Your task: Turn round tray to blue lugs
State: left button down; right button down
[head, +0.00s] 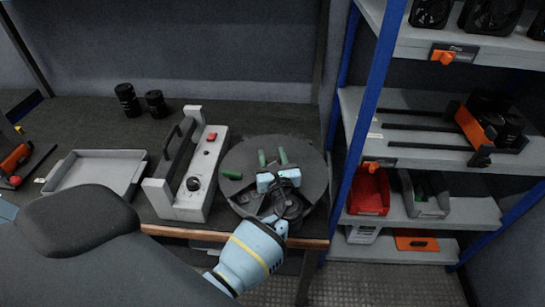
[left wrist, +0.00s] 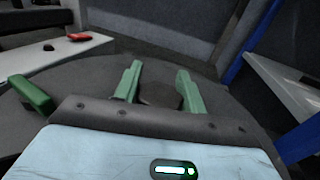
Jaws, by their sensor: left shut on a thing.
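The round tray (head: 312,160) is a dark grey disc near the front edge of the bench; its surface also fills the middle of the left wrist view (left wrist: 245,105). A green lug (head: 231,175) lies at its left side and shows in the left wrist view (left wrist: 30,93). Two more green pieces, a left one (head: 262,158) and a right one (head: 283,156), stand just beyond my gripper, with a dark round part (left wrist: 160,95) between them. My left gripper (head: 279,181) is over the tray, shut on a part hidden under its pale blue body. I see no blue lugs.
A grey control box (head: 205,172) with a red button and black knob stands close left of the tray. A shallow grey tray (head: 95,172) lies further left, two black cylinders (head: 127,98) behind. A blue-post shelf (head: 366,95) with a red bin (head: 370,193) rises close on the right.

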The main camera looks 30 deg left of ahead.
dwell(0.3)
pick_arm(q)
jog(key=c, duration=0.8)
grip_release()
jog(key=shift+c, duration=0.2)
jog(key=shift+v, duration=3.95)
